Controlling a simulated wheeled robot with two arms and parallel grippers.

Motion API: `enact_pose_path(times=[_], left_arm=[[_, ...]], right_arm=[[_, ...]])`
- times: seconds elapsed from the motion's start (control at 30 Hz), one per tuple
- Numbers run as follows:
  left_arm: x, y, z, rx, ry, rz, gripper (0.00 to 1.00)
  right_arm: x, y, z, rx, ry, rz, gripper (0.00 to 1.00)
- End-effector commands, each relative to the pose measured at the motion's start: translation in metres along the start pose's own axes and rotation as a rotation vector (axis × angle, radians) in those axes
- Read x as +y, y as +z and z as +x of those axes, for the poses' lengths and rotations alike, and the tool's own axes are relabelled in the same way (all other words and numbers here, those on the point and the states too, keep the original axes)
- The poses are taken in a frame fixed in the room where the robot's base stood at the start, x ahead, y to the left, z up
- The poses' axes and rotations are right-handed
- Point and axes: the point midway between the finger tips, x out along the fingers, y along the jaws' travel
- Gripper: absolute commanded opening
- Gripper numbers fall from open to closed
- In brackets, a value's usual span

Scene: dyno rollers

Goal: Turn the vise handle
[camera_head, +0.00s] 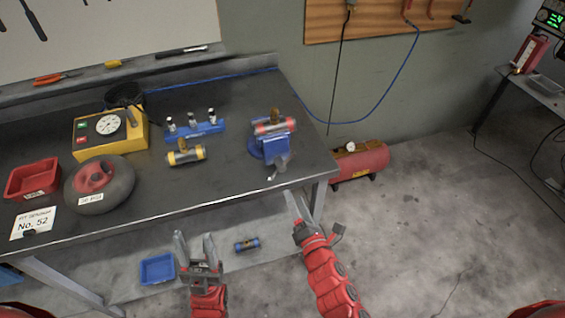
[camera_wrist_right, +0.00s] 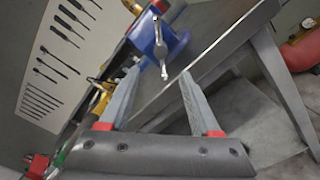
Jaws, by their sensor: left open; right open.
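The blue vise (camera_head: 270,150) is mounted at the right front corner of the dark workbench (camera_head: 225,185). A red-banded cylinder with a brass fitting (camera_head: 276,124) sits at its top. The metal vise handle (camera_head: 279,170) is at the vise's front, by the bench edge. In the right wrist view, the vise (camera_wrist_right: 148,35) and its slanted handle bar (camera_wrist_right: 163,55) show beyond the fingertips. My right gripper (camera_head: 295,197) is open and empty, below and just right of the handle, apart from it. My left gripper (camera_head: 195,238) is open and empty, in front of the bench.
The bench also holds a yellow gauge box (camera_head: 105,138), a wheel (camera_head: 100,186), a red bin (camera_head: 32,178), a blue stand (camera_head: 195,129) and a yellow-banded cylinder (camera_head: 185,153). A red tank (camera_head: 360,163) stands beyond the bench's right end. Floor at right is clear.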

Motion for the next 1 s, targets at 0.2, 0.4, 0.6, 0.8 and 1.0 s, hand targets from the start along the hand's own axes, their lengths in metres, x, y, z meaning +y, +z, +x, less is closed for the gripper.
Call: enact_pose_path(times=[0.2, 0.4, 0.6, 0.8, 1.0], left_arm=[[-0.001, -0.003, 0.020, 0.000, 0.000, 0.000, 0.50], [-0.001, -0.005, 0.030, 0.000, 0.000, 0.000, 0.50], [-0.002, -0.006, 0.036, 0.000, 0.000, 0.000, 0.50], [-0.002, -0.006, 0.038, 0.000, 0.000, 0.000, 0.50], [-0.002, -0.006, 0.038, 0.000, 0.000, 0.000, 0.50]], right_arm=[[0.004, 0.003, 0.044, -0.001, 0.001, 0.004, 0.64], [0.003, 0.002, 0.081, 0.000, 0.000, 0.004, 0.64], [0.001, 0.002, 0.111, -0.001, 0.000, 0.004, 0.64], [0.000, 0.001, 0.128, 0.000, -0.001, 0.003, 0.64], [0.000, -0.001, 0.132, 0.002, 0.000, 0.002, 0.64]])
